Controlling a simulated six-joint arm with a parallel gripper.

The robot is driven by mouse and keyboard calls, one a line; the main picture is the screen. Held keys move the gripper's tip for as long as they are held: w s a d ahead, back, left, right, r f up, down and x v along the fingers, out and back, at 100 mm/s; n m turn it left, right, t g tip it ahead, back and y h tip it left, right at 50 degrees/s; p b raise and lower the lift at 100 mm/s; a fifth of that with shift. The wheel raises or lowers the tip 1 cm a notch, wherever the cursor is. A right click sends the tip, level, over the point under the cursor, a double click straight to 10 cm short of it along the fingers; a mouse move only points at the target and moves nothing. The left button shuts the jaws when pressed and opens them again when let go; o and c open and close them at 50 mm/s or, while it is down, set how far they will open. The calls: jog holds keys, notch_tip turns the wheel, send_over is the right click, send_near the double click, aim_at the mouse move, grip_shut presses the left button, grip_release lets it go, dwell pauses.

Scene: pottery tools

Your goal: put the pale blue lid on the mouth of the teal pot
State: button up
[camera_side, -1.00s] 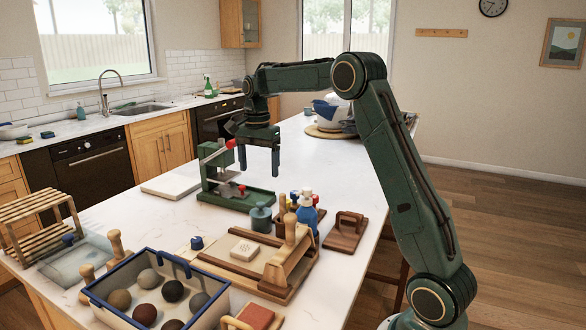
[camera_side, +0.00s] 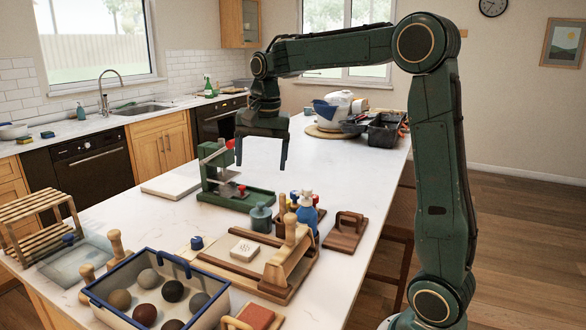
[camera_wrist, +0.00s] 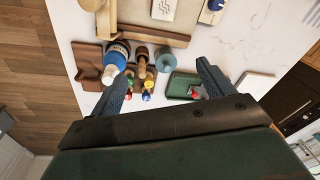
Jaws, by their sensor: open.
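The small teal pot (camera_side: 261,217) stands upright on the white counter beside the green press. In the wrist view the round teal pot (camera_wrist: 166,61) shows from above, between and just beyond my fingertips. A rounded, knob-like top shows on it; I cannot tell whether this is the pale blue lid seated on the mouth. I see no separate lid that I can name for sure. My gripper (camera_side: 262,165) is open and empty, pointing down well above the pot and touching nothing.
The green press (camera_side: 225,185) stands behind the pot. Blue bottle (camera_side: 307,217) and small colored-top tools crowd its right. A wooden board (camera_side: 243,263) lies in front, with a blue-knobbed piece (camera_side: 196,243) to its left. A bin of clay balls (camera_side: 150,305) is nearest.

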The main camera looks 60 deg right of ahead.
jog(key=s+a+f+n+t, duration=0.2)
jog(key=s+a+n, duration=0.4)
jog(key=s, duration=0.5)
jog(key=s+a+f+n+t, duration=0.1)
jog(key=s+a+n+t, duration=0.1)
jog(key=s+a+n, duration=0.5)
jog(key=shift+s+f, duration=0.35)
jog(key=shift+s, duration=1.9)
